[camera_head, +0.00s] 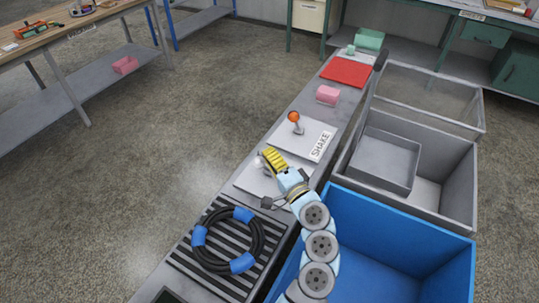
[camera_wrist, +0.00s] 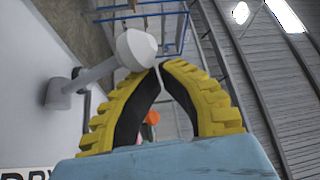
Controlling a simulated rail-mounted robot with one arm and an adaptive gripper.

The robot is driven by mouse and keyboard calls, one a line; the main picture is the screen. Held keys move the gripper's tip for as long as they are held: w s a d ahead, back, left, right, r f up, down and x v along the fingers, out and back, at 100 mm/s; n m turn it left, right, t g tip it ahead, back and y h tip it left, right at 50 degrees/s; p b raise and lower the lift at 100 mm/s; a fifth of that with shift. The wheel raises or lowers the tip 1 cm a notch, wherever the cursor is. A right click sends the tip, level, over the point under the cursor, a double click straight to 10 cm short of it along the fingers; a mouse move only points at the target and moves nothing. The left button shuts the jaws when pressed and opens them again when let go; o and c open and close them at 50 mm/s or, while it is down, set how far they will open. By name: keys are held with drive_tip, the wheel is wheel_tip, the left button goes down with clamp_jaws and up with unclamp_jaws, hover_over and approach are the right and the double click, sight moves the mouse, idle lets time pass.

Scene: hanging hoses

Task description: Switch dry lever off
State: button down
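The dry lever (camera_wrist: 100,70) has a white knob and a grey stem and base. In the wrist view it stands out from a pale panel bearing a partly cut-off label that appears to read DRY (camera_wrist: 28,174). In the head view its pale knob (camera_head: 259,162) shows just left of my gripper (camera_head: 270,158). My gripper's yellow fingers (camera_wrist: 160,68) are shut, with their tips together and only an empty gap between their curved inner sides. The knob is beside the fingertips, not between them. I cannot tell whether they touch.
An orange-knobbed lever (camera_head: 294,118) stands on the SHAKE panel (camera_head: 318,145) beyond my gripper. A black hose coil with blue bands (camera_head: 201,236) lies on a striped rack nearer. A blue bin (camera_head: 440,250) and a grey bin (camera_head: 456,190) are on the right.

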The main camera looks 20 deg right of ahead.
drive_tip(key=w+d+r, duration=0.1)
drive_tip(key=d+r, duration=0.2)
drive_tip(key=s+d+f+p, duration=0.2)
drive_tip(key=s+f, duration=0.1)
drive_tip(key=s, duration=0.5)
drive_tip(key=shift+s+d+f, duration=0.3)
drive_tip(key=shift+f, duration=0.1)
drive_tip(key=shift+w+p, duration=0.1)
drive_tip(key=shift+p, duration=0.2)
